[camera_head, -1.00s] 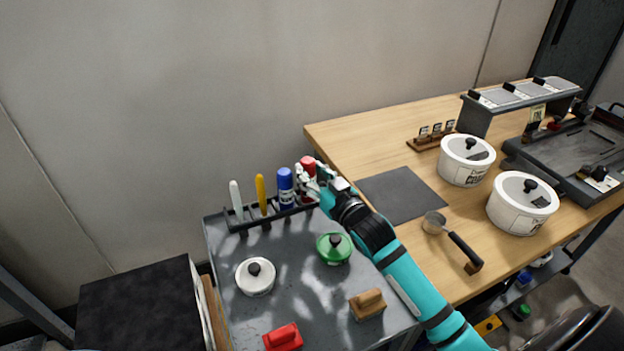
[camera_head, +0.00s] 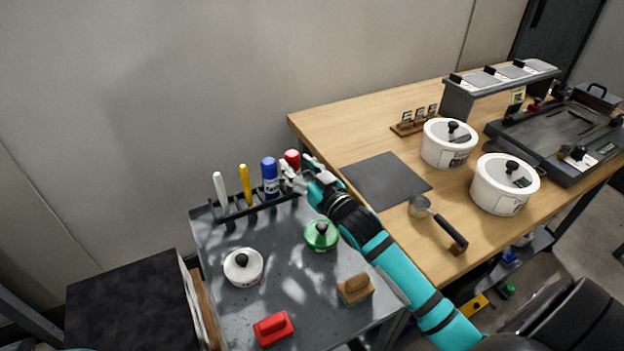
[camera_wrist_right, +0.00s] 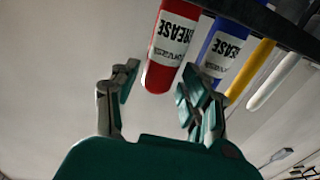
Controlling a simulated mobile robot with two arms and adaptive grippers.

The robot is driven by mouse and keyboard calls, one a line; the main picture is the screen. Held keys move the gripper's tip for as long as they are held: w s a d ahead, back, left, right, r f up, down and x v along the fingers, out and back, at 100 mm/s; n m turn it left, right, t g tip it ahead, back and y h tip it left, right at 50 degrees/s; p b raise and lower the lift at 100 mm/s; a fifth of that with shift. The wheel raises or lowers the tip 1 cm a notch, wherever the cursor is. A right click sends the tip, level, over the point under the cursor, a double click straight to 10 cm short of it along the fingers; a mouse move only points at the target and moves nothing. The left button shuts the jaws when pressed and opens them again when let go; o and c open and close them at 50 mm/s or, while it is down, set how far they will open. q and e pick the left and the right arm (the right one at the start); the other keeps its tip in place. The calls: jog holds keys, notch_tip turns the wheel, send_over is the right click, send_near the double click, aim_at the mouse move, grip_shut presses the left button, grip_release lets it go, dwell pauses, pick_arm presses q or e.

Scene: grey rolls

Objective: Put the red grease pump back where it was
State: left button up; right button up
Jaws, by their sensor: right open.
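The red grease pump (camera_head: 292,159) is at the right end of the dark rack (camera_head: 232,215) at the back of the grey cart, beside the blue grease pump (camera_head: 270,178). In the right wrist view the red pump (camera_wrist_right: 172,45) appears upside down, its label reading GREASE, at the rack's bar. My right gripper (camera_head: 299,172) is open just in front of it. In the wrist view the fingers (camera_wrist_right: 158,92) are spread apart, with the red pump's end between and beyond them. I see no finger closed on it. My left gripper is not in view.
A yellow tool (camera_head: 245,185) and a white tool (camera_head: 221,192) stand farther left in the rack. The cart holds a green-lidded pot (camera_head: 321,235), a white lid (camera_head: 243,267), a red block (camera_head: 273,328) and a wooden-handled block (camera_head: 355,288). The wooden table (camera_head: 330,125) adjoins on the right.

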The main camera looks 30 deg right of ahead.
jog(key=s, duration=1.1)
jog(key=shift+s+d, duration=0.15)
jog(key=shift+d, duration=0.25)
